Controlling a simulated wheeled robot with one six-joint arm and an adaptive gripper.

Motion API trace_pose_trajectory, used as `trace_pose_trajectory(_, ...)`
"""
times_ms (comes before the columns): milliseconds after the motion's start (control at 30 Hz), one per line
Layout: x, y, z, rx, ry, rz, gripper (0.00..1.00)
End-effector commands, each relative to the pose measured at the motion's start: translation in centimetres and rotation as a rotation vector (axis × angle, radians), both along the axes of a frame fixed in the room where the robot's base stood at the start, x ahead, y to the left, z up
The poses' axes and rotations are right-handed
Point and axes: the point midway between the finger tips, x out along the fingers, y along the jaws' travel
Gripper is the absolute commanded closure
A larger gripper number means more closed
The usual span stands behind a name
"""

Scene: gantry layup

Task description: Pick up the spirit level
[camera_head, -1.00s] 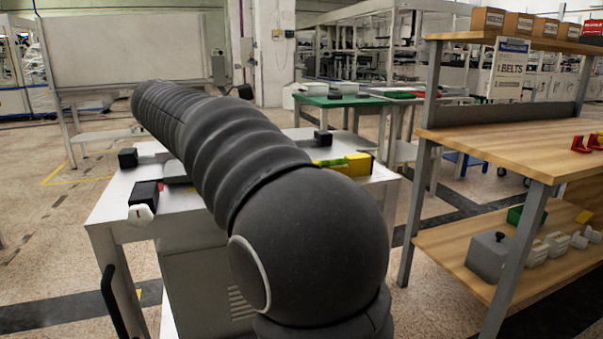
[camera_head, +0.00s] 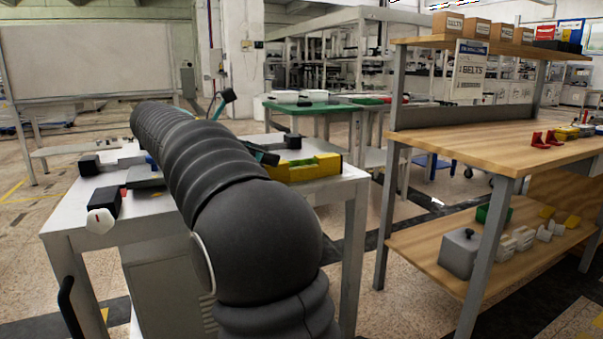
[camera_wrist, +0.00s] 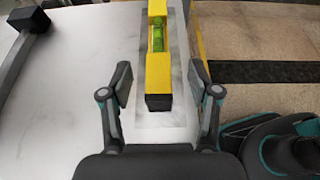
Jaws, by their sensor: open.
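The spirit level is a yellow bar with a green vial and a black end. In the head view the spirit level (camera_head: 308,167) lies on the white table (camera_head: 330,199) near its right edge, partly behind my arm. In the wrist view the spirit level (camera_wrist: 158,72) lies lengthwise on a grey patch, its black end towards me. My gripper (camera_wrist: 163,85) is open, one finger on each side of the level's near end, with a gap on both sides. In the head view my arm hides most of my gripper.
Black-ended tools (camera_head: 104,206) lie on the table's left part. A dark bar (camera_wrist: 29,40) shows at the left of the wrist view. A wooden workbench (camera_head: 500,150) with a lower shelf stands to the right, past a floor gap. A green-topped table (camera_head: 310,106) stands behind.

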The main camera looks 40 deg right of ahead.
Motion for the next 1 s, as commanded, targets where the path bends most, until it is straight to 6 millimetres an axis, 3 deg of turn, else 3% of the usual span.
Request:
trace_pose_trajectory(167, -0.2, -0.9, -0.4, 0.0, -0.001, -0.001, 0.39)
trace_pose_trajectory(500, -0.9, -4.8, -1.9, 0.0, -0.002, -0.001, 0.39)
trace_pose_trajectory(733, -0.9, -4.9, -1.8, 0.0, -0.001, 0.0, 0.39)
trace_pose_trajectory(900, -0.9, -4.9, -1.8, 0.0, -0.001, 0.001, 0.81)
trace_pose_trajectory(1000, -0.9, -4.9, -1.9, 0.001, -0.001, 0.0, 1.0)
